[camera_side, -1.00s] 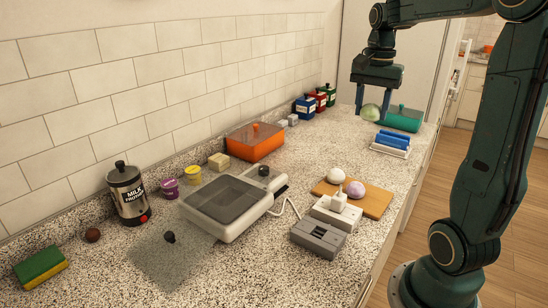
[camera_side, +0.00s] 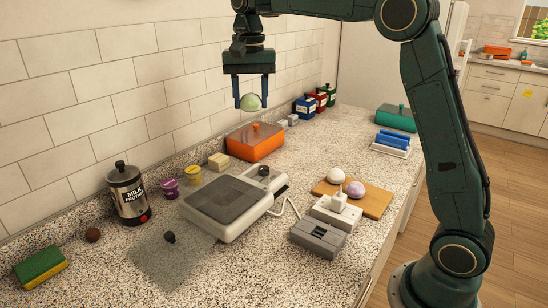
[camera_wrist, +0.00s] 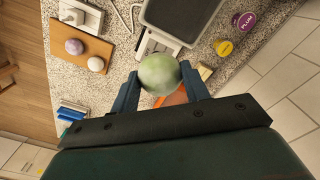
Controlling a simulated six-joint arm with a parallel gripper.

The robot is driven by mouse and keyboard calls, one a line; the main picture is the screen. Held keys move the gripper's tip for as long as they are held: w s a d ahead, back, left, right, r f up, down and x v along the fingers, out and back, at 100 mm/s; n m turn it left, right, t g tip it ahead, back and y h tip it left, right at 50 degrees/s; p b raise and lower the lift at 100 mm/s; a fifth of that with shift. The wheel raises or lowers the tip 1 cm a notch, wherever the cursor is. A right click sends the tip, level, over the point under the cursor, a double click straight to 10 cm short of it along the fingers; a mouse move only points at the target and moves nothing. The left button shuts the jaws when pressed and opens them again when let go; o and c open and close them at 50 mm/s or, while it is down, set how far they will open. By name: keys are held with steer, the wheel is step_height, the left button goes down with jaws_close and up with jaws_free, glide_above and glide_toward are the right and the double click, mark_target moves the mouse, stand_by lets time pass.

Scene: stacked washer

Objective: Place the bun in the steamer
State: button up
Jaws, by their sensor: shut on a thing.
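My gripper (camera_side: 250,100) is shut on a pale green bun (camera_side: 251,103), held high above the counter near the tiled wall. In the wrist view, the bun (camera_wrist: 158,74) sits between the two fingertips (camera_wrist: 158,80). A pale appliance with a dark rectangular top (camera_side: 228,198), which may be the steamer, stands lower and nearer the camera, apart from the bun; it also shows at the top of the wrist view (camera_wrist: 180,15). A grey see-through sheet with a black knob (camera_side: 169,237), possibly a lid, lies on the counter beside it.
An orange lidded box (camera_side: 254,142) stands behind the appliance. A wooden board (camera_side: 372,202) holds a white ball (camera_side: 336,175) and a purple ball (camera_side: 356,188). A milk protein tin (camera_side: 128,195) stands left, a green lidded box (camera_side: 396,118) far right.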

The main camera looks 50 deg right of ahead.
steer(key=n, duration=0.1)
glide_above(235, 189)
steer(key=shift+f, duration=0.1)
step_height(235, 189, down, 16)
steer(key=shift+r, duration=0.2)
stand_by(0.5)
steer(key=shift+f, duration=2.1)
steer(key=shift+f, duration=0.1)
steer(key=o, duration=0.7)
